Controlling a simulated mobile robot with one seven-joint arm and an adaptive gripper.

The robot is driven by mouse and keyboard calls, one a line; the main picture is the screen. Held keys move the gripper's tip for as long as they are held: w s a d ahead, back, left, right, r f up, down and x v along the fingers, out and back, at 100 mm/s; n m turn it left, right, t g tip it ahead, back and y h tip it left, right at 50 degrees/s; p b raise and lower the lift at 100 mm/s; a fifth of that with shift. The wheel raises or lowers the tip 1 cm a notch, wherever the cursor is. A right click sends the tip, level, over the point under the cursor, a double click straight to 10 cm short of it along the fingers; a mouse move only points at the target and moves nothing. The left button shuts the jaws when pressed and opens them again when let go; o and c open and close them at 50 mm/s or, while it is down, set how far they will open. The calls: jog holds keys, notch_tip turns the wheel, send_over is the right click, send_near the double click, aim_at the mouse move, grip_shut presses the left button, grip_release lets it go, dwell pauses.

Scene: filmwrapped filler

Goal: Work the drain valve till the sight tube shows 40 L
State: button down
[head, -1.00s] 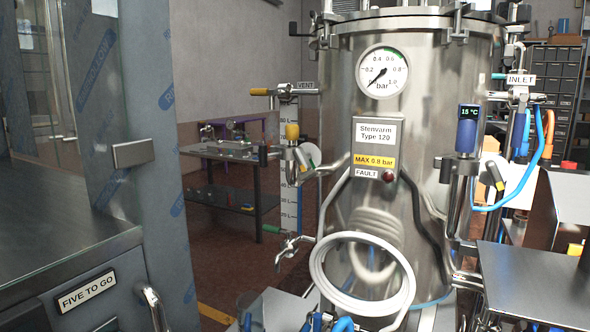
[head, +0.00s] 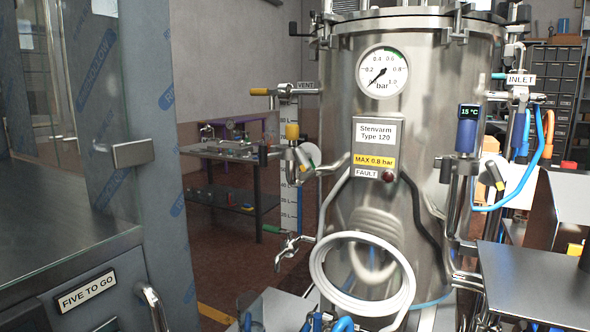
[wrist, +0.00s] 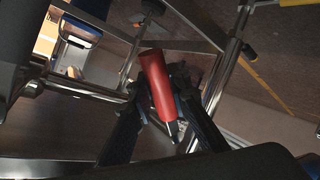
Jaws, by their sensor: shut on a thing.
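The sight tube (head: 289,205), with a blue-and-white litre scale, stands at the left of the steel tank (head: 440,130). Its liquid level is too small to read, and a yellow-capped fitting partly covers it. In the wrist view a red handle (wrist: 158,82) with a dark metal tip lies tilted between the fingers of my gripper (wrist: 165,115), which is shut on it. I cannot tell for sure that this is the drain valve's handle. My gripper does not show in the head view, and no red valve handle can be made out there.
A small tap (head: 290,250) with a green handle juts from the tank's lower left. A white hose loop (head: 318,275) hangs at the front. A grey cabinet (head: 60,230) fills the left, and a metal shelf (head: 530,285) is at lower right. The pressure gauge (head: 382,72) reads low.

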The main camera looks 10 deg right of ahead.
jog(key=shift+a+f, duration=0.1)
jog(key=shift+f, duration=0.05)
jog(key=shift+w+a+f+m+t+y+b, duration=0.2)
jog(key=shift+a+f+m+t+y+b, duration=0.25)
jog(key=shift+b, duration=0.45)
jog(key=shift+w+a+f+m+t+y+b, duration=0.2)
jog(key=shift+w+a+m+t+b, duration=0.3)
jog(key=shift+m+b, duration=0.45)
jog(key=shift+w+a+f+m+t+y+b, duration=0.1)
jog(key=shift+w+a+f+m+t+b, duration=0.2)
jog(key=shift+a+m+t+b, duration=0.65)
jog(key=shift+w+a+f+m+t+y+b, duration=0.2)
jog(key=shift+w+m+t+b, duration=0.4)
jog(key=shift+b, duration=0.6)
jog(key=shift+s+a+r, duration=0.1)
jog(key=shift+s+r, duration=0.05)
jog(key=c, duration=1.8)
grip_release()
